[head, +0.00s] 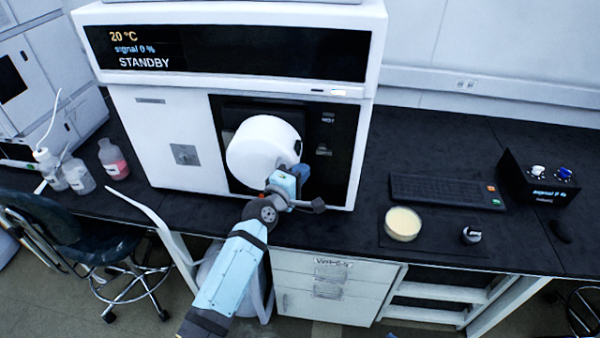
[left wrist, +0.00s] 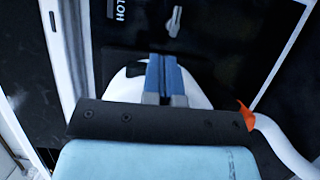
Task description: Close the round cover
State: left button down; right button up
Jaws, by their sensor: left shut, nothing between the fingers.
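The round cover (head: 258,152) is a white, drum-shaped piece on the black front panel (head: 336,112) of the instrument. Its flat face is turned toward me and left, and its side wall shows at the right. I cannot tell how far it stands off the panel. My left gripper (head: 301,172) is at the cover's lower right edge, shut and empty. In the left wrist view its blue fingers (left wrist: 163,74) are together in front of the white cover (left wrist: 124,87). I cannot tell whether they touch it. My right gripper is out of view.
The white instrument (head: 160,135) shows STANDBY on its display (head: 145,62). Several bottles (head: 112,158) stand at the left. A keyboard (head: 445,190), a cream-coloured round dish (head: 402,224) and a small black box (head: 540,180) are on the right of the black bench.

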pick_arm(q)
jog(key=p+v, duration=0.4)
jog(key=v, duration=1)
jog(key=s+a+f+m+g+y, duration=0.1)
jog(key=s+a+f+m, duration=0.3)
jog(key=s, duration=0.4)
jog(key=s+a+f+m+g+y, duration=0.1)
jog(key=s+a+f+m+y, duration=0.3)
jog(key=s+a+f+m, duration=0.1)
jog(key=s+a+f+m+g+y, duration=0.1)
jog(key=s+a+f+m+y, duration=0.1)
jog(key=s+a+f+m, duration=0.3)
jog(key=s+a+f, duration=0.1)
jog(key=s+f, duration=0.2)
jog(key=s, duration=0.3)
jog(key=shift+g, duration=0.4)
jog(key=shift+w+d, duration=0.1)
